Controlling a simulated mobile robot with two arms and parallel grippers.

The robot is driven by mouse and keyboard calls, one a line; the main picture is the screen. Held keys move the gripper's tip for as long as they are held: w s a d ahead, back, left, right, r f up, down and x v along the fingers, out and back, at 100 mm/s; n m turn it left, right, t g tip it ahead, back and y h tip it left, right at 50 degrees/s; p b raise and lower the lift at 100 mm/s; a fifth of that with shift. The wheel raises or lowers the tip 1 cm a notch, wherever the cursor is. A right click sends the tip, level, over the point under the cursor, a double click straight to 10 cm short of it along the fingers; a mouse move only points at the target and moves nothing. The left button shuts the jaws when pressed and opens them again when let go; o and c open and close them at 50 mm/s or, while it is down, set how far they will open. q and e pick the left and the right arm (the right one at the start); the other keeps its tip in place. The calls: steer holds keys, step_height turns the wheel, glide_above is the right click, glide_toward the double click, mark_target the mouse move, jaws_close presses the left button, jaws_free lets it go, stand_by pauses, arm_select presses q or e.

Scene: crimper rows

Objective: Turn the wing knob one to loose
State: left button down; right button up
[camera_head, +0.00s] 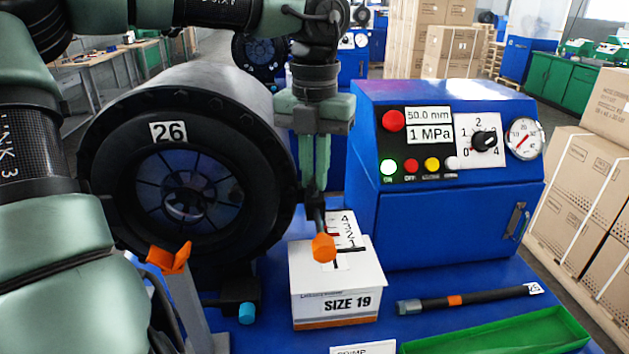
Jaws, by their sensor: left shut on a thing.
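My left gripper (316,186) points straight down between the round black crimper head (92,165) and the blue control cabinet (430,225). Its green fingers are shut on the upper part of a dark handle (318,219) with an orange end (323,247). The handle hangs over the back of the SIZE 19 box; I cannot tell what its hidden upper end joins. An orange wing-shaped piece (168,258) sits atop a grey post at the lower left, apart from the gripper. I cannot tell which orange piece is wing knob one. My right gripper is not in view.
The white SIZE 19 box (335,280) stands just below the gripper. A dark hose (475,298) lies to its right, behind a green tray (520,338). A blue-ended rod (246,313) sticks out below the crimper. Stacked cartons (590,200) stand at the right.

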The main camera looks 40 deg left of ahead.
arm_select(q)
steer(key=n+b, duration=0.1)
steer(key=n, duration=0.3)
steer(key=shift+n+b, duration=0.35)
steer(key=shift+n, duration=0.05)
stand_by(0.4)
steer(key=c, duration=1.5)
jaws_free()
step_height(320, 180, up, 8)
steer(key=shift+f, duration=0.1)
